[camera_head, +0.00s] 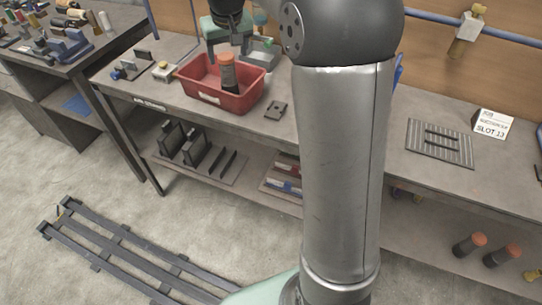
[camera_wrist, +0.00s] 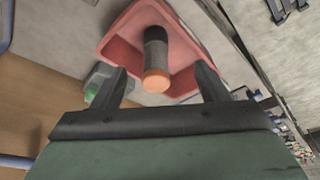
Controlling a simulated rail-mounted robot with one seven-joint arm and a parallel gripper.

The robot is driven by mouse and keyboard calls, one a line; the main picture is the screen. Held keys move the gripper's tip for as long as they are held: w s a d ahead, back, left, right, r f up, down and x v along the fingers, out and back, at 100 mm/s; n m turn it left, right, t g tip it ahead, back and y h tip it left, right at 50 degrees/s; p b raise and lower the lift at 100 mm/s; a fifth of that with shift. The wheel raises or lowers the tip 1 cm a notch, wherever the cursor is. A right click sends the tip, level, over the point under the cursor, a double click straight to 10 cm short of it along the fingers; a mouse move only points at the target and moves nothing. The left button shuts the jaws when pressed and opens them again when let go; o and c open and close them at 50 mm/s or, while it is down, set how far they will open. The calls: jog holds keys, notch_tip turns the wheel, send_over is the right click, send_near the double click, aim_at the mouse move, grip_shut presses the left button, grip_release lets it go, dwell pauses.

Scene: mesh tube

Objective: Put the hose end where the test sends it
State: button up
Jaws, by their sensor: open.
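A dark grey hose end (camera_head: 228,76) with an orange cap stands in a red bin (camera_head: 204,91) on the bench. In the wrist view the hose end (camera_wrist: 156,50) shows cap toward me, inside the red bin (camera_wrist: 112,45). My gripper (camera_wrist: 161,73) is open, its two dark fingers apart on either side of the cap; I see no contact. In the head view my gripper (camera_head: 238,42) is above the bin, its fingers hard to make out. A white card (camera_head: 492,124) at the right reads "JOB" and "SLOT J3"; its middle line is too small to read.
A ribbed dark plate (camera_head: 439,143) with two black bars lies left of the card. A small dark block (camera_head: 276,110) lies right of the bin. Two more orange-capped cylinders (camera_head: 470,244) lie on the lower right shelf. My arm hides the bench's middle.

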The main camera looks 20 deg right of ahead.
jog(key=s+f+g, duration=0.1)
jog(key=s+f, duration=0.2)
jog(key=s, duration=0.8)
jog(key=s+a+f+g, duration=0.1)
jog(key=s+f, duration=0.3)
jog(key=s, duration=0.8)
jog(key=s+a+f+g, duration=0.1)
jog(key=s+f, duration=0.3)
jog(key=s, duration=0.7)
jog(key=shift+s+f, duration=0.2)
jog(key=shift+s, duration=0.2)
